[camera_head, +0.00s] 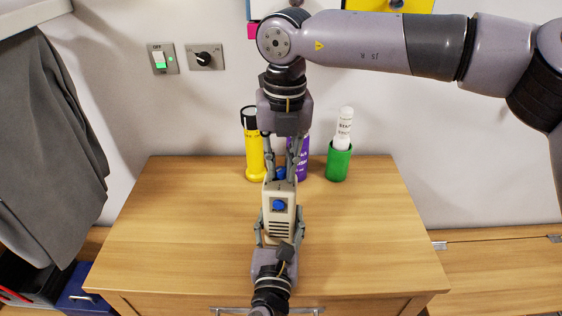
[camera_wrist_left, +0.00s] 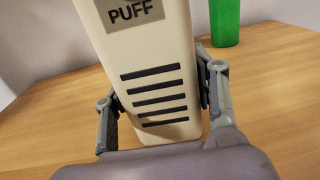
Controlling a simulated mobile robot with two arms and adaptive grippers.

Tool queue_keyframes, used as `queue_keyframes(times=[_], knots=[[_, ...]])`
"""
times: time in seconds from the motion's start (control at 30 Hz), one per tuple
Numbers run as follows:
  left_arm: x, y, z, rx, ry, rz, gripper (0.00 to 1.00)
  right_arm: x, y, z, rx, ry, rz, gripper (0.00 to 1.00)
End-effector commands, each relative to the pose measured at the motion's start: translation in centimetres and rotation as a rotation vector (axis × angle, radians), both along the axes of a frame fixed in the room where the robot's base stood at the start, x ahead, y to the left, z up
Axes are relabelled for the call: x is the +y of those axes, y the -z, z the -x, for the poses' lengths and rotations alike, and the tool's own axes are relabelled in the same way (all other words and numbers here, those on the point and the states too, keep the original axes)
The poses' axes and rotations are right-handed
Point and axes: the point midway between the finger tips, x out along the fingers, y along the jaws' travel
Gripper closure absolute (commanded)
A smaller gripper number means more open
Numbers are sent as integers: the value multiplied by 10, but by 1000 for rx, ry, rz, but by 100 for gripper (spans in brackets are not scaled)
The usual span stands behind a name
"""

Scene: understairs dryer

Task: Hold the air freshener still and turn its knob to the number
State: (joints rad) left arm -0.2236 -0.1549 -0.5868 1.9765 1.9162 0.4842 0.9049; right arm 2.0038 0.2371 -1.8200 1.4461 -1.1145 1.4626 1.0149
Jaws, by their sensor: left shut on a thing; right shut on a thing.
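The cream air freshener (camera_head: 272,191) stands upright over the desk at its middle. A blue button sits on its front (camera_head: 279,206) and a blue knob (camera_head: 281,173) on its top. In the left wrist view its body (camera_wrist_left: 155,55) shows a "PUFF" label and dark slots. My left gripper (camera_head: 279,230) is shut on the lower body, a finger on each side; its fingers also flank the body in the left wrist view (camera_wrist_left: 160,105). My right gripper (camera_head: 281,177) reaches down from above, shut on the knob between its fingertips. The knob's number marks cannot be read.
Behind the freshener stand a yellow torch (camera_head: 254,155), a purple can (camera_head: 302,165) partly hidden by my right gripper, and a green container (camera_head: 339,163) with a white top. The wooden desk (camera_head: 370,230) is clear left and right. Grey cloth (camera_head: 45,150) hangs at the left.

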Motion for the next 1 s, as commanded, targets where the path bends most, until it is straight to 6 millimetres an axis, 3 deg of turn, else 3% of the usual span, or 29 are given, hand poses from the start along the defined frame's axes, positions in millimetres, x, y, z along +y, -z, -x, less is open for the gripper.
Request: queue_keyframes(times=[0.3,0.8,0.83,1.0], knots=[[0,-2,0,-5,1,3,84,-1,0,-2,-4,104,1,100],[0,-2,0,-5,0,2,84,-1,0,-1,-3,119,2,100],[0,-2,0,-5,0,2,84,-1,0,-1,-3,119,2,82],[0,-2,0,-5,0,1,84,-1,0,-1,-1,118,2,70]])
